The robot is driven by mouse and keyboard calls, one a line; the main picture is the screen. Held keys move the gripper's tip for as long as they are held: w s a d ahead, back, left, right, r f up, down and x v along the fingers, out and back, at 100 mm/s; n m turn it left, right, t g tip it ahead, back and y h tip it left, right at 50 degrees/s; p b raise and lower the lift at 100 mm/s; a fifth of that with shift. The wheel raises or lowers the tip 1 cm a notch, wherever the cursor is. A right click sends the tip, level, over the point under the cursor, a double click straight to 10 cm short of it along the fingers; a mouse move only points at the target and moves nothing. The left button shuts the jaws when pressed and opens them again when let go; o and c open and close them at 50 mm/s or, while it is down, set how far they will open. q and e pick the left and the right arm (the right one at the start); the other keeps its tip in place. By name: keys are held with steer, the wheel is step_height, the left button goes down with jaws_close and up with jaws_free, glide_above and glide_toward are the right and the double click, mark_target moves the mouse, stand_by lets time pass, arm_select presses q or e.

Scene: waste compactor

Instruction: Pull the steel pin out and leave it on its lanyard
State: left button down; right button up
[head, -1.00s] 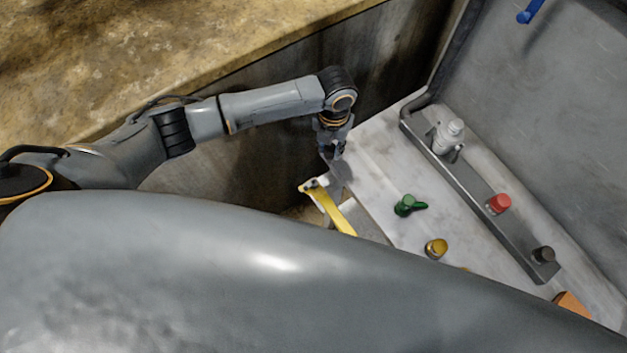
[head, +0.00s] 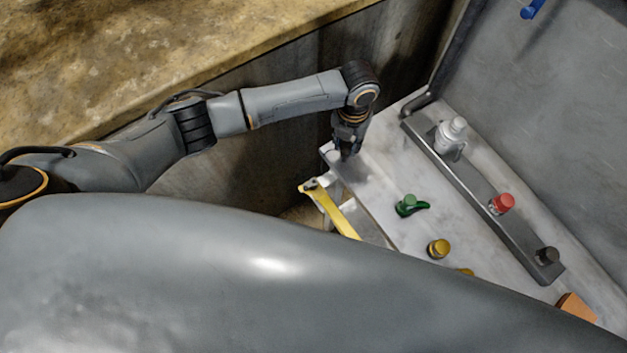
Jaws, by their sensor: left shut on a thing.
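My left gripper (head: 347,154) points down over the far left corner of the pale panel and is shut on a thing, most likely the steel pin. The pin is too small and too covered by the fingers to make out. I cannot make out the lanyard either. A yellow bar (head: 334,212) lies just below and left of the gripper, apart from it, with a dark fitting at its upper end. My right gripper is not in view.
On the pale panel (head: 385,195) stand a green knob (head: 408,204) and a yellow knob (head: 438,248). A dark rail (head: 474,193) carries a white fitting (head: 451,134), a red knob (head: 502,203) and a dark knob (head: 546,256). A grey wall (head: 560,120) rises at right.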

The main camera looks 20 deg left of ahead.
arm_select(q)
steer(key=shift+w+d+b, duration=0.35)
steer(key=shift+d+b, duration=0.05)
steer(key=shift+d, duration=0.35)
steer(key=shift+w+d+b, duration=0.3)
steer(key=shift+d+b, duration=0.1)
steer(key=shift+d, duration=0.35)
steer(key=shift+w+d+b, duration=0.35)
steer(key=shift+d+b, duration=0.05)
steer(key=shift+d, duration=0.35)
steer(key=shift+f, duration=0.45)
steer(key=c, duration=1)
jaws_free()
